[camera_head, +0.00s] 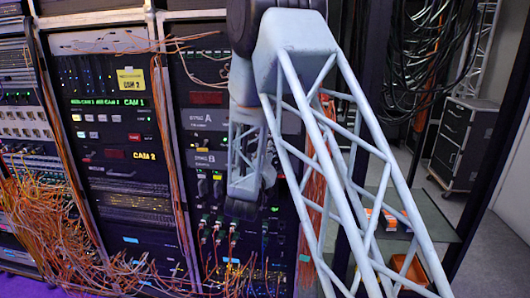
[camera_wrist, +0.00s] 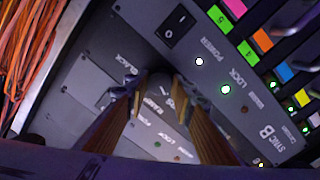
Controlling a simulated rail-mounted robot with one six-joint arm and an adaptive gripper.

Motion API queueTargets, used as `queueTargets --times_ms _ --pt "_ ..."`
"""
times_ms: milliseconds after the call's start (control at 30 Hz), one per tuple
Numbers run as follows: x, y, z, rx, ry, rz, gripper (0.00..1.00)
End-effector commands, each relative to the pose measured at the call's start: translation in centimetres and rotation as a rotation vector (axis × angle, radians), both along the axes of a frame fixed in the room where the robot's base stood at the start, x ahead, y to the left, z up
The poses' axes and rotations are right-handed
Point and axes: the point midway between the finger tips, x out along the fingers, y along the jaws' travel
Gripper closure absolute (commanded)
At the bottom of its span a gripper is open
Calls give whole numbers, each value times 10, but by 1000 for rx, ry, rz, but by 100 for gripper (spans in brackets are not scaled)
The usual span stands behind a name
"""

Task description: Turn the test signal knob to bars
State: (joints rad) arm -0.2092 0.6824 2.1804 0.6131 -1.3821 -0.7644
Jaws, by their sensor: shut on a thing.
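The test signal knob (camera_wrist: 160,80) is a small dark round knob on a grey rack panel, in the middle of the wrist view. My gripper (camera_wrist: 158,92) has its two fingers closed on either side of it, with dark tips touching its sides. Lettering around the knob includes BLACK (camera_wrist: 118,62) and what looks like BARS (camera_wrist: 156,101), partly hidden by the fingers. I cannot tell which mark the knob points to. In the head view my arm hides the knob, and the dark end of my gripper (camera_head: 240,210) is against the rack, fingers unclear.
A power rocker switch (camera_wrist: 181,25) and lit lamps (camera_wrist: 225,90) sit beside the knob. The SYNC B label (camera_wrist: 267,133) is at right. Orange cables (camera_wrist: 25,45) run at upper left. In the head view, the SYNC A unit (camera_head: 205,115) is above, patch cables (camera_head: 210,232) below.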

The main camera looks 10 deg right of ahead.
Motion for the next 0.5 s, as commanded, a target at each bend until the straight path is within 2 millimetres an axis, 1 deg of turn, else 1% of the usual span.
queueTargets --times_ms 67,100,233,267,500 --pt "0 0 0 0 1 -1 88" --pt "0 0 0 0 1 -1 77" --pt "0 0 0 0 0 0 65" --pt "0 0 0 0 0 0 64" --pt "0 0 0 1 0 0 64"
